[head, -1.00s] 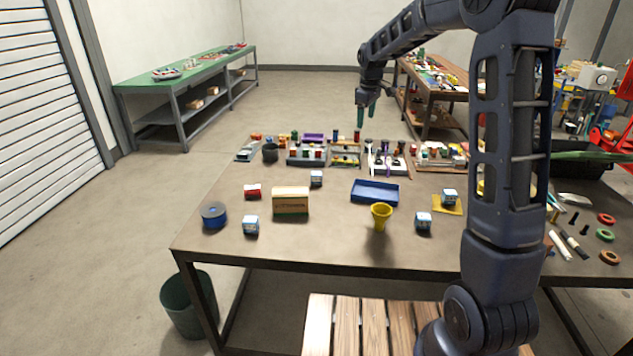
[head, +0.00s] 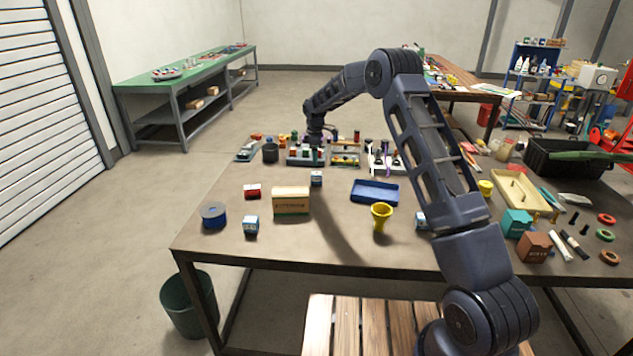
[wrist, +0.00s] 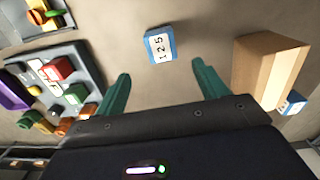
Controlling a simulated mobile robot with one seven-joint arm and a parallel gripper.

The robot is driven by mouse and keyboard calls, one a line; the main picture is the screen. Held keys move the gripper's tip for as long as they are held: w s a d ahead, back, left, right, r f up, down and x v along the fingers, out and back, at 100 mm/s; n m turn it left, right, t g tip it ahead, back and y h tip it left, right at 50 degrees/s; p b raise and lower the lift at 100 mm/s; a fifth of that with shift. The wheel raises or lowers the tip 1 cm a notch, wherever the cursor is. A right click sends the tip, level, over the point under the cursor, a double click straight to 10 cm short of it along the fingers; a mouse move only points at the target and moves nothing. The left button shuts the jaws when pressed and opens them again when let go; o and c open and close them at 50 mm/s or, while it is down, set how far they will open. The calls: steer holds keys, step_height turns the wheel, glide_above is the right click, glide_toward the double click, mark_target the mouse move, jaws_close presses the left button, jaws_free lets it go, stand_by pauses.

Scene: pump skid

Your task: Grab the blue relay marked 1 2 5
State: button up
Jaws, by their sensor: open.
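The blue relay marked 1 2 5 (wrist: 160,46) lies on the tabletop in the upper middle of the wrist view, its white label face showing. In the head view it appears to be the small blue and white block (head: 316,178) just behind the cardboard box. My gripper (wrist: 161,72) is open and empty, its two green fingers spread. The relay shows beyond the fingertips, between their lines, apart from both. In the head view the wrist is over the grey tray, and the fingers are hard to make out.
The cardboard box (wrist: 262,68) stands to the right in the wrist view, with another blue relay (wrist: 292,103) beyond it. A grey tray of coloured parts (wrist: 83,62) lies to the left. In the head view a blue tray (head: 375,192) and a yellow funnel (head: 381,214) stand right of the box.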

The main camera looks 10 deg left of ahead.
mark_target(316, 173)
step_height(316, 173, down, 6)
steer(key=shift+a, duration=0.1)
steer(key=f, duration=0.2)
steer(key=d+f, duration=0.1)
steer(key=f, duration=0.1)
steer(key=shift+s+f, duration=0.1)
steer(key=shift+f, duration=0.05)
steer(key=shift+a+f, duration=0.1)
steer(key=shift+f, duration=0.35)
steer(key=c, duration=1.1)
steer(key=shift+c, duration=0.2)
